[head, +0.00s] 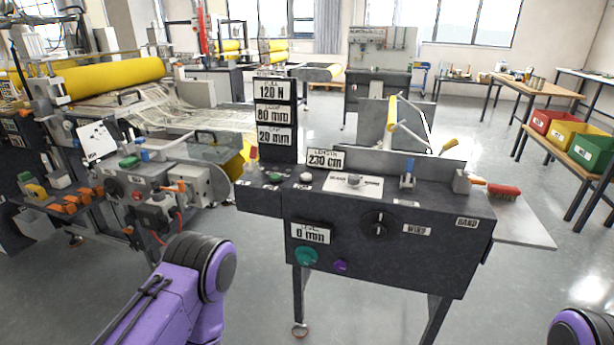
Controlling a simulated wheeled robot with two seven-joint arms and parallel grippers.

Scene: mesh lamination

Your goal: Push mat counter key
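A dark control console (410,255) stands in the middle of the head view. On its front, a small display (311,233) reads what looks like 0 mm. Below it are a large teal button (306,255) and a smaller purple button (340,265). On the sloping top are a green button (274,177) and a pale button (306,177). Their small labels are too blurred to read, so I cannot tell which is the mat counter key. Neither of my grippers is in view; only purple links of my arms show at the bottom left and bottom right.
The console also carries a black rotary knob (378,226), a blue-handled lever (407,177) and a 230 cm sign (326,159). A red brush (504,191) lies at its right end. A roller machine with a yellow roll (115,78) stands left. Floor before the console is clear.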

